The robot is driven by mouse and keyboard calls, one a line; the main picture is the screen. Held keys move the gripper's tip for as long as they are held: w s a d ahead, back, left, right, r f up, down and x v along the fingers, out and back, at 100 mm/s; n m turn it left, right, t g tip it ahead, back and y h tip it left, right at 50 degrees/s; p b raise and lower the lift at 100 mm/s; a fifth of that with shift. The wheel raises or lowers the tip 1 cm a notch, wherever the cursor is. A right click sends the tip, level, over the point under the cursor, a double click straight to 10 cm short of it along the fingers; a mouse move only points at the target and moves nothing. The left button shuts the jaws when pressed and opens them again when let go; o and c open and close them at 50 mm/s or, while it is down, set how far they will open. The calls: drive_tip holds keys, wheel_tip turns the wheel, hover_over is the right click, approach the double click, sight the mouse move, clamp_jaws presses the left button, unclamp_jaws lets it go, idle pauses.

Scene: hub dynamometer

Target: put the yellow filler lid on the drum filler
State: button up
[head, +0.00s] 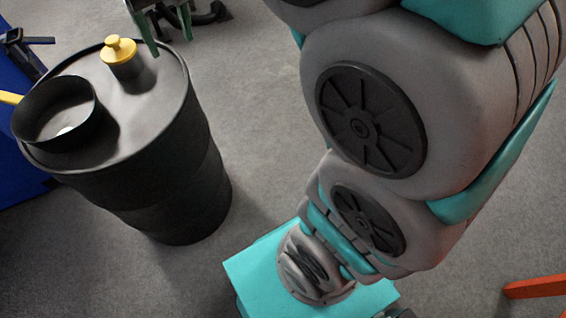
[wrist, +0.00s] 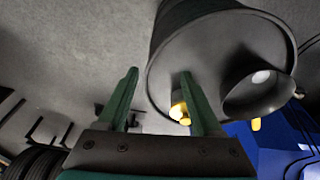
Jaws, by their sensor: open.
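The black drum (head: 165,150) stands upright at the left of the head view. The yellow filler lid (head: 119,50), with a small knob on top, sits over the short dark filler neck (head: 132,75) on the drum's top. I cannot tell how firmly it is seated. My gripper (head: 170,44) is open and empty, to the right of the lid near the drum's far rim, apart from the lid. In the wrist view, my gripper (wrist: 162,74) has its fingers spread. The lid (wrist: 179,111) there is partly hidden behind the right finger.
A blue surface (head: 15,165) lies behind the drum at left. An orange bar (head: 535,287) is at lower right. Grey floor right of the drum is clear.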

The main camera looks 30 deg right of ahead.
drive_tip(key=s+d+f+g, duration=0.1)
drive_tip(key=s+d+f, duration=0.1)
drive_tip(key=s+f, duration=0.3)
drive_tip(key=s+d+f+m+g, duration=0.1)
drive_tip(key=s+d+f, duration=0.2)
drive_tip(key=s, duration=0.8)
drive_tip(key=s+d+f+g, duration=0.2)
drive_tip(key=s+f, duration=0.5)
drive_tip(key=s, duration=0.2)
drive_tip(key=shift+d, duration=0.25)
drive_tip(key=shift+s, duration=0.1)
